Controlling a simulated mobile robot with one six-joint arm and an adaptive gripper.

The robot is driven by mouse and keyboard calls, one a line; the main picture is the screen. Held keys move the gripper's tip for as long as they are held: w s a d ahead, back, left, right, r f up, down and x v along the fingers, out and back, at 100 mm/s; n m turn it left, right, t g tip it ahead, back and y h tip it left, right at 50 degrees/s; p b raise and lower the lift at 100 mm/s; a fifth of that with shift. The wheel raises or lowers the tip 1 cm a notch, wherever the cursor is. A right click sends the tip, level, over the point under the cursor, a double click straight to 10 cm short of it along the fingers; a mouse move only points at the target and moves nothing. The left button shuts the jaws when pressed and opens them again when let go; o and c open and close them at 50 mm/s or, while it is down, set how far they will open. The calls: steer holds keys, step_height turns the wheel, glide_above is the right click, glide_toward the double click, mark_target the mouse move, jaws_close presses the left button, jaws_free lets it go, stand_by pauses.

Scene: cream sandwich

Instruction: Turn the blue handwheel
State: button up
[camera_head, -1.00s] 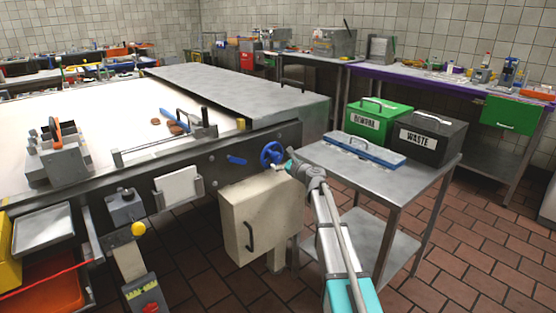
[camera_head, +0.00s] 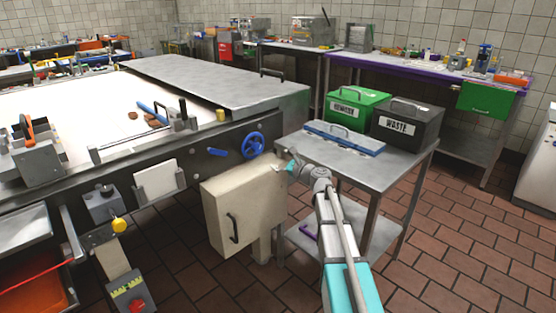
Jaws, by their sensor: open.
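The blue handwheel (camera_head: 253,145) is mounted on the dark front rail of the conveyor machine, near its right end. It is a spoked ring and shows whole, with nothing in front of it. My gripper (camera_head: 281,167) is to the right of the wheel and lower in the picture, above the cream box's top right corner. It is open, small in the view and apart from the wheel. No object shows between its fingers.
A cream box with a handle (camera_head: 240,205) hangs below the wheel. A blue lever (camera_head: 218,152) sticks out left of it. The steel side table (camera_head: 330,160) holds a green bin (camera_head: 357,106), a dark waste bin (camera_head: 407,124) and a blue tool.

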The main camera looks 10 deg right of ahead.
mark_target(259, 148)
steer(key=shift+n, duration=0.3)
steer(key=n, duration=1)
steer(key=s+n, duration=0.1)
steer(key=n, duration=0.9)
steer(key=d+n, duration=0.1)
steer(key=n, duration=0.9)
steer(key=shift+s+r+n, duration=0.1)
steer(key=shift+s+n, duration=0.3)
steer(key=shift+w, duration=0.1)
steer(key=shift+x, duration=6.8)
